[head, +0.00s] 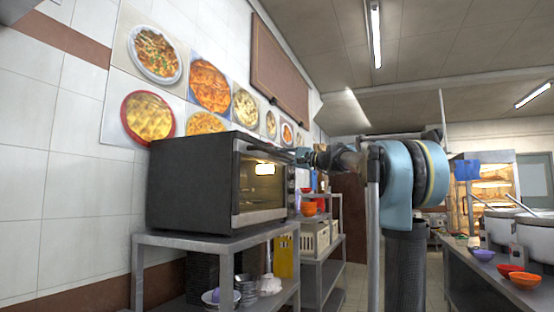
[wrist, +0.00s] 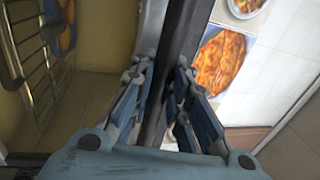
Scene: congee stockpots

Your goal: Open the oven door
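The dark countertop oven (head: 190,185) sits on a metal shelf against the tiled wall. Its glass door (head: 260,185) is upright and looks shut, with a lit patch showing through it. My gripper (head: 297,156) is at the upper front of the oven, reaching in from the right. In the wrist view my gripper (wrist: 165,75) has its two fingers drawn in on both sides of the dark door handle (wrist: 178,45). The exact contact at the fingertips is partly hidden. The yellowish oven interior and a wire rack (wrist: 35,70) show at left.
The metal shelf (head: 215,240) holds bowls and dark trays below the oven. A second shelf with crates and orange bowls (head: 310,208) stands just behind. A counter (head: 490,280) with large pots and bowls is at right. Open floor lies between.

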